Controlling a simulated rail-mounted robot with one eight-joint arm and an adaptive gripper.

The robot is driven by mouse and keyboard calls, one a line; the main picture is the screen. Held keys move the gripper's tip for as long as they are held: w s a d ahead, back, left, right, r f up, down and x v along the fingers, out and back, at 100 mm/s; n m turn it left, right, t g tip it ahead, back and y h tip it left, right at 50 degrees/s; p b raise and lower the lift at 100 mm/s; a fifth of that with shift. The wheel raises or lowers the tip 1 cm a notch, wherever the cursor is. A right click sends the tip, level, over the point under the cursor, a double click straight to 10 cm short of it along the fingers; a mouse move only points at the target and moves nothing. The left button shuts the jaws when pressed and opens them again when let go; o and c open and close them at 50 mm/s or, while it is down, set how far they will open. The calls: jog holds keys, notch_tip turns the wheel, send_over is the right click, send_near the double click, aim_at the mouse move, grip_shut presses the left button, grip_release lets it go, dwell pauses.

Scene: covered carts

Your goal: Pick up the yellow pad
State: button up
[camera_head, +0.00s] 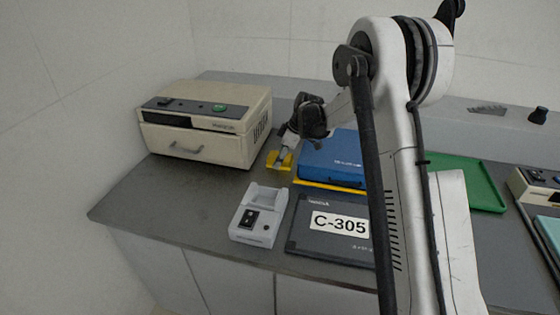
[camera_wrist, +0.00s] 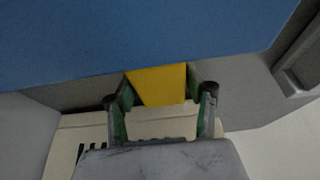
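The yellow pad (camera_head: 273,160) is low at the grey worktop, between the beige box and the blue case. My gripper (camera_head: 283,153) points down at it and covers part of it. In the wrist view the yellow pad (camera_wrist: 160,84) shows as a flat yellow face between the two green-lined fingers of my gripper (camera_wrist: 159,88). The fingers stand apart, one at each side of the pad, with their tips close to its far corners. I cannot tell whether they press on it, or whether the pad rests on the worktop.
The beige box (camera_head: 190,146) stands left and behind. The blue case (camera_head: 333,158), on a yellow layer, is close on the right. A small grey device (camera_head: 247,232) and a dark C-305 panel (camera_head: 325,248) lie in front. A green tray (camera_head: 481,181) is farther right. The front-left worktop is clear.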

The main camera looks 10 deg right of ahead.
jog(key=c, duration=0.5)
notch_tip(320, 180, up, 10)
jog(key=shift+p, duration=0.4)
